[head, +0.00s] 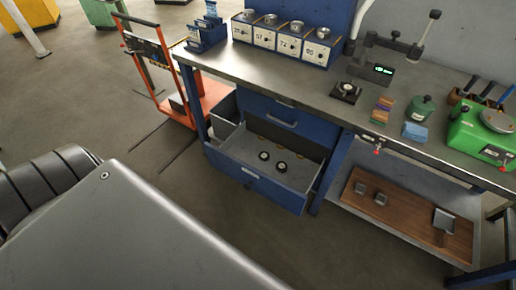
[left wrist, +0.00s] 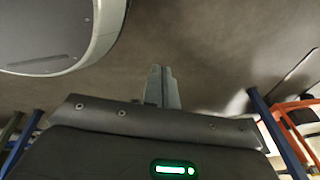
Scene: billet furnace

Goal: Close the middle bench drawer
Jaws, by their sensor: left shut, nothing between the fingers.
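My left gripper (left wrist: 162,88) shows in the left wrist view, shut and empty, over bare floor; the drawer does not show there. Neither gripper shows in the head view, and my right gripper is not in view.
The workbench (head: 322,92) carries dials, a stand and a green scale (head: 480,135). A lower shelf holds a wooden board (head: 410,212) with metal blocks. An orange trolley (head: 197,95) stands left of the bench. The floor before the drawer is clear.

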